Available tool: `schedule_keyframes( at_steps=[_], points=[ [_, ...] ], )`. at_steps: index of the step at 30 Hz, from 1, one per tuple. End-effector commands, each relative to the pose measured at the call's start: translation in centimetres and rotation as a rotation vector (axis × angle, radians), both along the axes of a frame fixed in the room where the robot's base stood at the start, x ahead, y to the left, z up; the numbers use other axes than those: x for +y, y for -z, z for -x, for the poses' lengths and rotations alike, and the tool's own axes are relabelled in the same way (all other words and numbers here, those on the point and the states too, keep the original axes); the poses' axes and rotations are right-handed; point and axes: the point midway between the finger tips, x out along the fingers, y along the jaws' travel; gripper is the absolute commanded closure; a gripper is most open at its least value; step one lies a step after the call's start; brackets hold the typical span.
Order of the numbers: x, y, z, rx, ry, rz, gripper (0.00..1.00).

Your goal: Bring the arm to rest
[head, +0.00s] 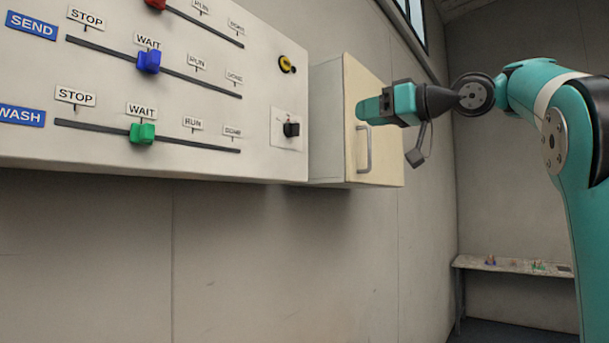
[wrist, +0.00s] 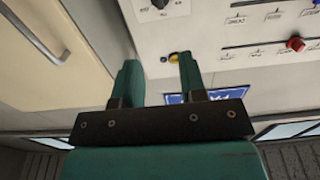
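My teal arm reaches in from the right in the head view. My gripper (head: 364,109) points left, in front of the cream cabinet and near its door handle in that picture; I cannot tell the gap between them. In the wrist view my gripper (wrist: 158,66) has its two teal fingers apart, with nothing between them. The panel and its yellow knob show beyond the fingers.
A wall panel (head: 200,60) carries blue (head: 148,61), green (head: 142,133) and red (head: 156,4) sliders, a yellow knob (head: 287,65) and a black switch (head: 291,129). The cabinet (head: 328,115) adjoins it. A shelf (head: 470,262) with small items stands far right. Below the panel is bare wall.

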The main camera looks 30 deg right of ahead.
Motion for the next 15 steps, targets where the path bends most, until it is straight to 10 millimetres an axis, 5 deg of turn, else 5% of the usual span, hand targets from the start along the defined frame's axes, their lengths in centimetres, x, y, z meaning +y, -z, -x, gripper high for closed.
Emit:
schedule_keyframes(
  at_steps=[8, 11, 15],
  points=[
    [1.3, 1.3, -1.0, 0.033, -0.014, -0.019, 0.62],
    [4.4, 4.7, -2.9, 0.122, -0.043, -0.055, 0.62],
    [11.4, 12.8, -4.3, 0.339, -0.103, -0.077, 0.62]
  ],
)
